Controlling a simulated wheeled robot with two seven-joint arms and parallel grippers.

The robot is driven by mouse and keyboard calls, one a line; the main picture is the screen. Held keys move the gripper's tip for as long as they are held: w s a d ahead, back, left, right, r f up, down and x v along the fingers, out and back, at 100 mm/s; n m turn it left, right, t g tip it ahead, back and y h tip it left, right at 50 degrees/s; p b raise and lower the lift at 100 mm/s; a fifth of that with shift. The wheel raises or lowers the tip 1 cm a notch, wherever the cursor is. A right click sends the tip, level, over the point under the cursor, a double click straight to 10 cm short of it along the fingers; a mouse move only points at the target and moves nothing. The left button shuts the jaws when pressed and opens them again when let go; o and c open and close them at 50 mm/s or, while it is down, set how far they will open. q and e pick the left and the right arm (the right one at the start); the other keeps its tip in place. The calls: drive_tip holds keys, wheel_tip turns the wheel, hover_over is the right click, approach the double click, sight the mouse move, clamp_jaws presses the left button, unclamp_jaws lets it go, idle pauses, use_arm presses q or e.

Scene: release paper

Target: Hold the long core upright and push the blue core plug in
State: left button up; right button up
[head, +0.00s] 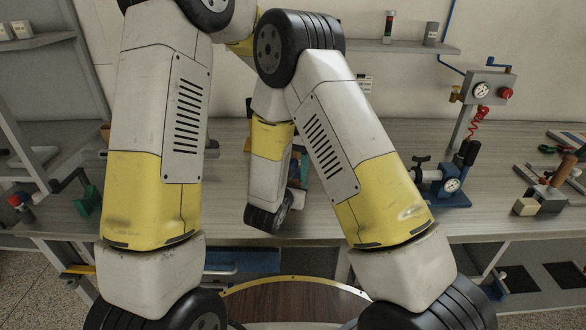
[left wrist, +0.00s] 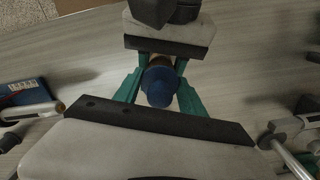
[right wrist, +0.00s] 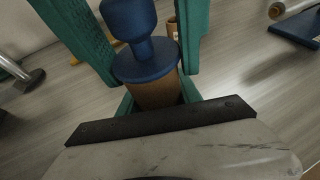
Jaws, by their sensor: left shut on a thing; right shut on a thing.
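In the left wrist view, my left gripper (left wrist: 160,88) has green fingers on both sides of the blue core plug (left wrist: 158,84) and is shut on it. In the right wrist view, the plug's wide flange (right wrist: 147,62) sits at the top end of the brown long core (right wrist: 154,93), with its narrower knob above. My right gripper (right wrist: 155,100) is shut on the core below the flange. The core looks roughly in line with the plug. How deep the plug sits is hidden. In the head view my arms cover most of this work.
A blue fixture with a gauge (head: 440,188) stands right on the grey bench (head: 400,140). Farther right are a gauge box (head: 487,92) and a wooden-handled tool (head: 562,172). A green clamp (head: 88,200) is at the left edge. Another brown tube (right wrist: 172,28) stands behind the plug.

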use_arm(q)
drive_tip(key=o, duration=1.4)
wheel_tip(320, 180, up, 12)
drive_tip(key=shift+f, duration=0.1)
use_arm(e)
drive_tip(key=o, duration=1.5)
drive_tip(key=shift+c, duration=0.2)
